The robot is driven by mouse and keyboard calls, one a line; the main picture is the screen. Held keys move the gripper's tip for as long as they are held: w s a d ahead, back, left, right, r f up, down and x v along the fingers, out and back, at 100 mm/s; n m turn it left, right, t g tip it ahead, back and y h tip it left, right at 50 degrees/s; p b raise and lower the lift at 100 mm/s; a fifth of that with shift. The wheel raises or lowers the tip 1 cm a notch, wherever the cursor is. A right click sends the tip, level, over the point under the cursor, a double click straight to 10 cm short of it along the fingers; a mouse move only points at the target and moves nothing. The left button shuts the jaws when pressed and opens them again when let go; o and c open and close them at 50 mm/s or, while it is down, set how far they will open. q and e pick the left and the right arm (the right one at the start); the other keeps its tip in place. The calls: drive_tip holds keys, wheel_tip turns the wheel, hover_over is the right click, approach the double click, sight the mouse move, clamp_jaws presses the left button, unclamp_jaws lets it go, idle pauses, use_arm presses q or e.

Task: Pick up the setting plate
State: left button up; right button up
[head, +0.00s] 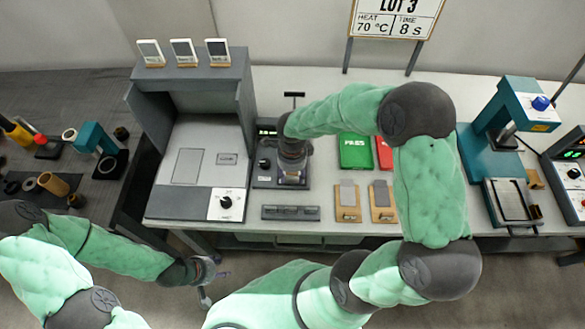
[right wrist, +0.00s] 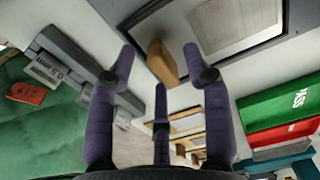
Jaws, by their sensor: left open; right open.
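No thing in view is clearly marked as the setting plate. Two small grey plates, a left one (head: 347,193) and a right one (head: 382,193), sit on wooden stands on the table. A grey bar (head: 290,213) with small slots or labels lies left of them. My right gripper (head: 291,177) hangs over a dark instrument box (head: 266,163) in the head view; its fingertips are hard to make out there. In the right wrist view its fingers (right wrist: 160,65) are spread, with a wooden block (right wrist: 160,62) seen between them. My left gripper (head: 204,283) is open, low before the table.
A green PASS tray (head: 355,151) and a red tray (head: 385,152) lie behind the plates. A large grey machine (head: 165,199) stands left. A teal press (head: 480,150) stands right. A LOT 3 sign (head: 396,17) stands at the back.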

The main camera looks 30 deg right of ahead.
drive_tip(key=shift+f, duration=0.5)
clamp_jaws()
drive_tip(key=shift+r, duration=0.2)
